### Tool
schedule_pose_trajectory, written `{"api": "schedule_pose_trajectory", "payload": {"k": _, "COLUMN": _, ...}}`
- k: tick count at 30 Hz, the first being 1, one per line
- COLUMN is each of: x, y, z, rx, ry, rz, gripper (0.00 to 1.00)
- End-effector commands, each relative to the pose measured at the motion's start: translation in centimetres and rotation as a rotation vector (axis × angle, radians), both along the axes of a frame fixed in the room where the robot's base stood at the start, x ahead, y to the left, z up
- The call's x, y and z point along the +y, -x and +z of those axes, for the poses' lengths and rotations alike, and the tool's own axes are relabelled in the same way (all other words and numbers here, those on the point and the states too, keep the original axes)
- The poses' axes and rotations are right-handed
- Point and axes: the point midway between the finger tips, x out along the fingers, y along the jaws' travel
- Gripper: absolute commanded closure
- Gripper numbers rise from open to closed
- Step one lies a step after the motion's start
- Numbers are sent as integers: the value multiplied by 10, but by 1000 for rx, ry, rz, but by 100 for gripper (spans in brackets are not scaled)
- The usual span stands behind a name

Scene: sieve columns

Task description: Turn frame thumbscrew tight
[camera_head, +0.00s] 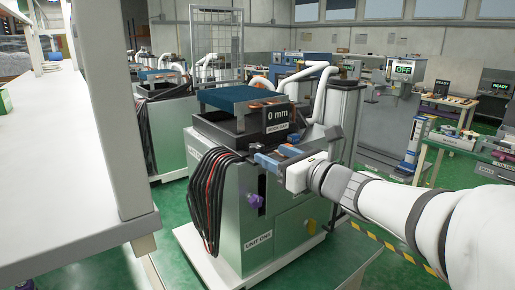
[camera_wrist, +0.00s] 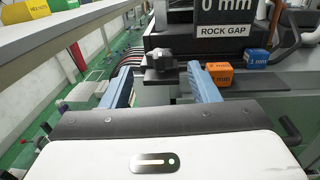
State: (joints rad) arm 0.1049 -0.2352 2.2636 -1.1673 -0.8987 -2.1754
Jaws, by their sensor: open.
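A black thumbscrew with a lobed knob (camera_wrist: 162,60) stands at the front edge of the machine in the wrist view, on a dark block above a grey-green post. My gripper (camera_wrist: 160,72) is open, with one blue finger on each side of the knob and a visible gap on both sides. In the head view my gripper (camera_head: 271,155) is level with the top of the green cabinet marked UNIT ONE (camera_head: 262,215). The thumbscrew cannot be made out there. A sign reading 0 mm, ROCK GAP (camera_head: 278,118) stands above.
Small orange (camera_wrist: 219,76) and blue (camera_wrist: 257,57) gauge blocks lie right of my fingers. Dark and red cables (camera_head: 212,195) hang at the cabinet's left. A white shelf (camera_head: 55,165) and post fill the left side. Green floor shows between the units.

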Motion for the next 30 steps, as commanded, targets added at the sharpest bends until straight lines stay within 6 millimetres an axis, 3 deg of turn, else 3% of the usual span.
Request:
{"api": "schedule_pose_trajectory", "payload": {"k": 9, "x": 30, "y": -36, "z": 1, "rx": 3, "ry": -2, "rz": 0, "gripper": 45}}
{"api": "schedule_pose_trajectory", "payload": {"k": 20, "x": 35, "y": -42, "z": 0, "rx": 3, "ry": -2, "rz": -2, "gripper": 45}}
{"api": "schedule_pose_trajectory", "payload": {"k": 30, "x": 35, "y": -42, "z": 0, "rx": 3, "ry": -2, "rz": -3, "gripper": 71}}
